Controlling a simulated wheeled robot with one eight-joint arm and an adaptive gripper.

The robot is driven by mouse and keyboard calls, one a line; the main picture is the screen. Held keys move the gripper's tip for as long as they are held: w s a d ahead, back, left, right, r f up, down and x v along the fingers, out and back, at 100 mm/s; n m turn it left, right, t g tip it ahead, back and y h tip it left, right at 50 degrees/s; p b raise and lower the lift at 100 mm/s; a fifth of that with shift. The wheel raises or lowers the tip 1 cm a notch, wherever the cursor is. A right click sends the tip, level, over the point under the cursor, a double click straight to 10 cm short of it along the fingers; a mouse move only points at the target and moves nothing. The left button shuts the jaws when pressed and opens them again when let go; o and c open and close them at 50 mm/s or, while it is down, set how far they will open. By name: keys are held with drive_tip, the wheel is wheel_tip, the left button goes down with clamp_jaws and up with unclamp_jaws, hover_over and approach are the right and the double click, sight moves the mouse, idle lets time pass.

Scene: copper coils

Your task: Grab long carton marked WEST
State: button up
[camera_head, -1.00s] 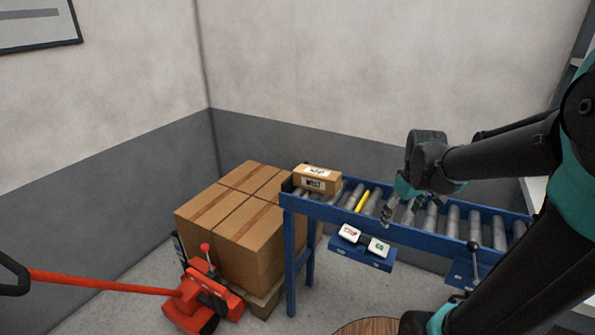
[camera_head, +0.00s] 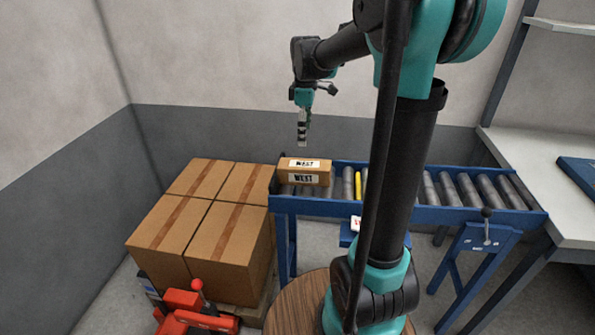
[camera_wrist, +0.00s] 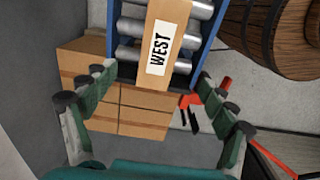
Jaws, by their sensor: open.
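The long carton marked WEST (camera_head: 303,172) is a brown box with white labels on its top and front. It lies on the left end of the blue roller conveyor (camera_head: 420,213). In the wrist view the carton (camera_wrist: 171,25) shows at the top, its label facing me, beyond the fingertips. My gripper (camera_head: 302,140) hangs above the carton in the head view, pointing down, apart from it. In the wrist view my gripper (camera_wrist: 158,88) has its fingers wide apart with nothing between them.
Stacked brown cartons (camera_head: 205,220) stand on a pallet left of the conveyor. A red pallet jack (camera_head: 190,310) is in front of them. A yellow roller (camera_head: 358,184) lies right of the carton. A white bench (camera_head: 520,180) is at right. A wooden barrel (camera_wrist: 285,35) shows in the wrist view.

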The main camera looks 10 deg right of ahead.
sight(305, 173)
wheel_tip(305, 173, down, 16)
drive_tip(key=shift+d+f, duration=0.1)
drive_tip(key=shift+d, duration=0.05)
idle(0.5)
drive_tip(key=c, duration=1.5)
